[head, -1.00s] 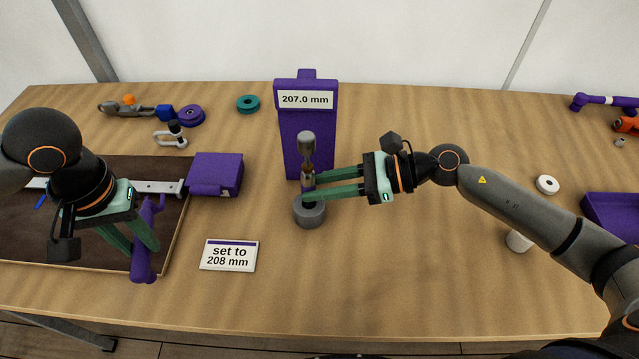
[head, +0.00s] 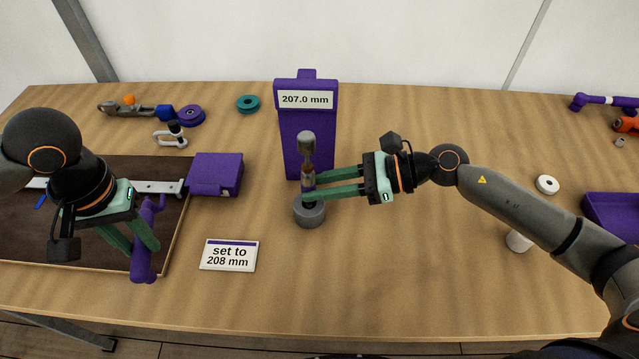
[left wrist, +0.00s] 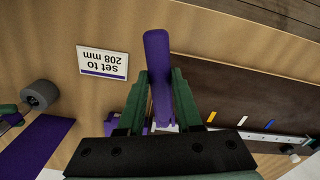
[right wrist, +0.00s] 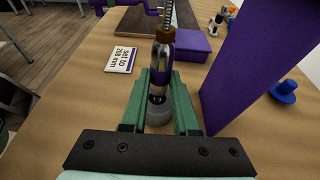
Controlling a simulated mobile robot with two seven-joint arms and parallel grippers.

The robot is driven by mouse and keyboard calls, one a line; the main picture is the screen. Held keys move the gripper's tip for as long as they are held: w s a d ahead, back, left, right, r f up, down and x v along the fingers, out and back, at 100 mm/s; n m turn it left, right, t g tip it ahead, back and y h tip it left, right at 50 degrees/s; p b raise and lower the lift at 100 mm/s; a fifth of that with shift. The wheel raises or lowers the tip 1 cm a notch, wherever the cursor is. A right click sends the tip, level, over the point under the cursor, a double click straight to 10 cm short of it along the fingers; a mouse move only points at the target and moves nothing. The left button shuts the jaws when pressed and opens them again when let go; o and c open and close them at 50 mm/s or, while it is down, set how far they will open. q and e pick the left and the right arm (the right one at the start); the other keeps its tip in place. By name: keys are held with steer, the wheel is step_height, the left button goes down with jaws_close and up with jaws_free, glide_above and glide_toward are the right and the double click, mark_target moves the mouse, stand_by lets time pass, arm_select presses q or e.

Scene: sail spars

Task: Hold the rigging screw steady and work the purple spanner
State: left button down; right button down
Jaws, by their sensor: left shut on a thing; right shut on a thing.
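The rigging screw (head: 307,150) stands upright in a round grey base (head: 310,213), in front of a purple gauge post (head: 305,135) reading 207.0 mm. My right gripper (head: 306,187) is shut on its lower body; the right wrist view shows the screw (right wrist: 162,55) between the fingers, its threaded rod rising above. The purple spanner (head: 142,262) is in my left gripper (head: 147,245), shut on its handle, over the right edge of the dark board. In the left wrist view the spanner (left wrist: 158,60) sticks out past the fingers. The spanner is well apart from the screw.
A card (head: 229,255) reads "set to 208 mm". A purple block (head: 215,174) sits at the end of a metal rail on the dark board (head: 60,240). A shackle (head: 170,138) and spools lie behind. The table front centre is clear.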

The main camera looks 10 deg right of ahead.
arm_select(q)
steer(key=shift+f, duration=0.2)
stand_by(0.5)
stand_by(0.6)
steer(key=s+d+r+m, duration=0.1)
steer(key=s+d+r, duration=0.4)
steer(key=d, duration=0.6)
steer(key=s+d+r+m, duration=0.2)
steer(key=s+d+r, duration=0.3)
steer(key=s+d, duration=0.4)
steer(key=shift+s+d, duration=0.35)
steer(key=shift+d, duration=0.5)
steer(key=shift+r, duration=0.1)
steer(key=shift+w+d, duration=0.2)
steer(key=shift+w, duration=0.6)
steer(key=shift+w+d, duration=0.25)
steer(key=shift+w, duration=0.6)
steer(key=shift+w+d, duration=0.2)
steer(key=shift+w, duration=0.6)
steer(key=shift+w, duration=0.1)
steer(key=shift+w+d, duration=0.25)
steer(key=shift+w, duration=0.5)
steer(key=shift+w+d, duration=0.2)
steer(key=shift+w, duration=0.55)
steer(key=shift+w+d, duration=0.25)
steer(key=shift+w, duration=0.5)
